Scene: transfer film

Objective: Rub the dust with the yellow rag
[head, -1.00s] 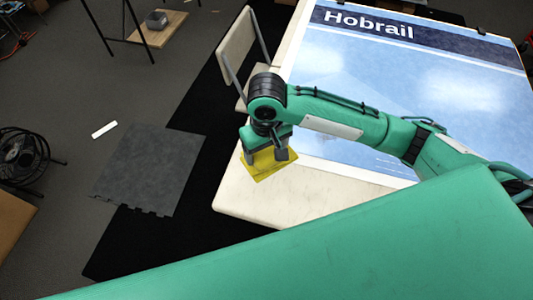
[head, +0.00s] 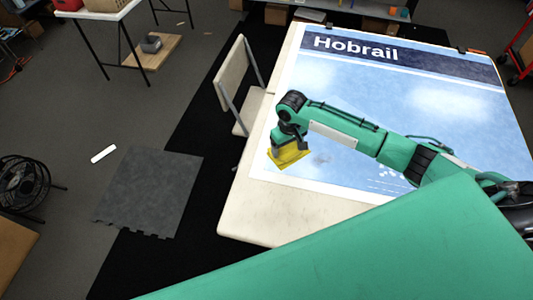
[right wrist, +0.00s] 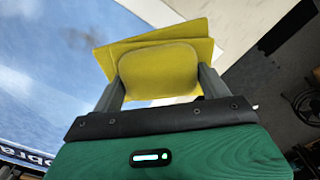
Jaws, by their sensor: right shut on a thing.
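The yellow rag (head: 289,157) is a folded pad at the left edge of the blue Hobrail poster in the head view. My right gripper (head: 288,147) is shut on it from above. In the right wrist view the rag (right wrist: 158,68) sits between both fingers, its flat layers spread beyond them. A faint grey smudge, likely dust (head: 320,159), shows on the poster just right of the rag. Dark smudges (right wrist: 78,38) also show left of the rag in the right wrist view. Whether the rag touches the surface is unclear. My left gripper is not in view.
The poster (head: 400,85) covers most of the cream table (head: 285,215), whose front left corner is bare. A chair (head: 232,75) stands close to the table's left side. A dark floor mat (head: 150,190) and a black fan (head: 22,185) lie farther left.

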